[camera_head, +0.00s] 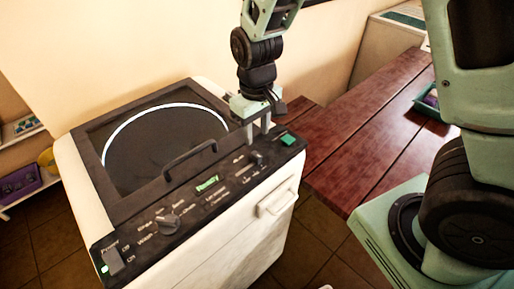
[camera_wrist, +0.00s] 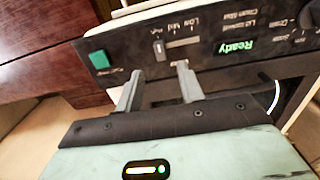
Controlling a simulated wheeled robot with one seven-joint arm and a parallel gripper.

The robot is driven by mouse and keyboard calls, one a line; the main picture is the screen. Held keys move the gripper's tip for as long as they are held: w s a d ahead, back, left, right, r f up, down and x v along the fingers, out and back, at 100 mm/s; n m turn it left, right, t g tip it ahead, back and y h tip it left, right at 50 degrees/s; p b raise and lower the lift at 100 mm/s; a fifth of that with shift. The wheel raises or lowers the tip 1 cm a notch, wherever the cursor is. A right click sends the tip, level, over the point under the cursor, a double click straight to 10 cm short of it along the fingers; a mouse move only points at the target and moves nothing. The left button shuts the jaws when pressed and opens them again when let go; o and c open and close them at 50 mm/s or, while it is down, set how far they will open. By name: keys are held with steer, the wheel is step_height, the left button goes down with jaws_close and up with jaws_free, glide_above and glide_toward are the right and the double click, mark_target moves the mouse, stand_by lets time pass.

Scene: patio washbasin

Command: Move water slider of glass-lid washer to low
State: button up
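The glass-lid washer (camera_head: 215,240) stands at the left in the head view, its dark control panel (camera_head: 140,238) along the front edge of the top. The water slider (camera_head: 257,157) is near the panel's right end. In the wrist view the slider's pale knob (camera_wrist: 160,50) sits at the left end of its slot, and the Low label (camera_wrist: 196,21) is by the right end. My gripper (camera_head: 257,132) is over the panel's right part, fingers pointing down. In the wrist view my gripper (camera_wrist: 158,72) has its fingers apart with nothing held between them, close to the slider.
A green button (camera_head: 288,139) is right of the slider, and a green Ready display (camera_head: 207,183) and a knob (camera_head: 168,223) are left of it. A lid handle (camera_head: 190,160) rises behind the panel. A wooden table (camera_head: 370,130) stands close on the right.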

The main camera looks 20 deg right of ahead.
mark_target(256, 154)
step_height(256, 154, down, 8)
steer(key=shift+f+p, duration=0.1)
steer(key=shift+p, duration=0.5)
jaws_close()
